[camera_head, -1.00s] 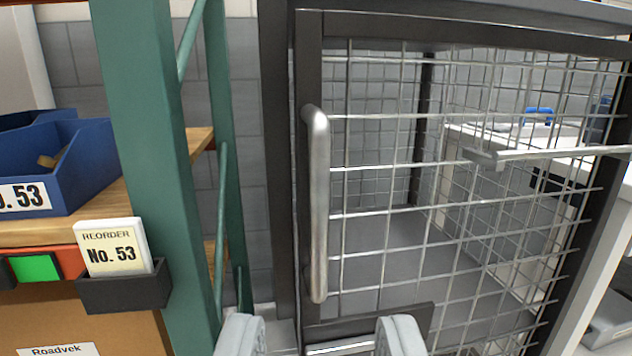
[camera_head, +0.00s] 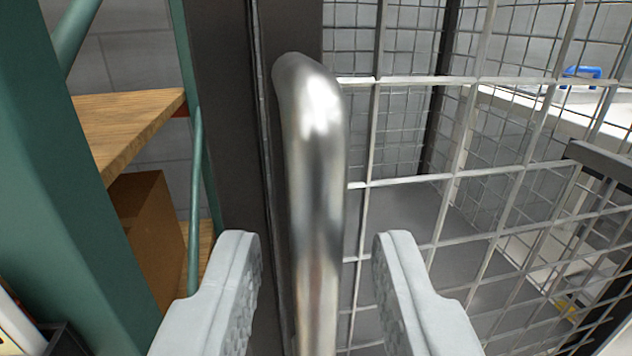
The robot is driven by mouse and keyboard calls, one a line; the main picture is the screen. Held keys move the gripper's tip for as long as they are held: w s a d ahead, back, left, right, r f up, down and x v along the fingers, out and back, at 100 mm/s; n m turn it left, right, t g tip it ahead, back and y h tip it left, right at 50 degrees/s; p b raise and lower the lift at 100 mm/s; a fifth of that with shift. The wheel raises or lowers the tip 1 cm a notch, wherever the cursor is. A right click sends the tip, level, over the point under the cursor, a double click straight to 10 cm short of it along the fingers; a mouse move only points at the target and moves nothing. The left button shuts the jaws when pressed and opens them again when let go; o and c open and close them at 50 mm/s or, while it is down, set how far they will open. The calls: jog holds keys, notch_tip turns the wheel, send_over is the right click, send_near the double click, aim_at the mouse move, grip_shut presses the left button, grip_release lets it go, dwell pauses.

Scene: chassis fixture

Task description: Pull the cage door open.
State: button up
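The cage door (camera_head: 490,168) is a dark frame with silver wire mesh, and it looks shut against the dark post at its left. Its vertical metal bar handle (camera_head: 314,190) stands large and close in the middle of the view; its lower end is cut off. My gripper (camera_head: 315,245) is open, with one grey finger on each side of the handle in the picture. Gaps show between the handle and both fingers. I cannot tell whether the handle is fully between the fingers in depth.
A green rack post (camera_head: 75,190) stands close at the left, with a wooden shelf (camera_head: 125,125) and a cardboard box (camera_head: 147,235) behind it. Through the mesh, a white surface with a blue handle-like item (camera_head: 580,73) shows at the right.

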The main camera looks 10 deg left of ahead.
jog(key=shift+w+a, duration=0.15)
jog(key=shift+w, duration=1)
grip_shut()
jog(key=shift+s, duration=0.15)
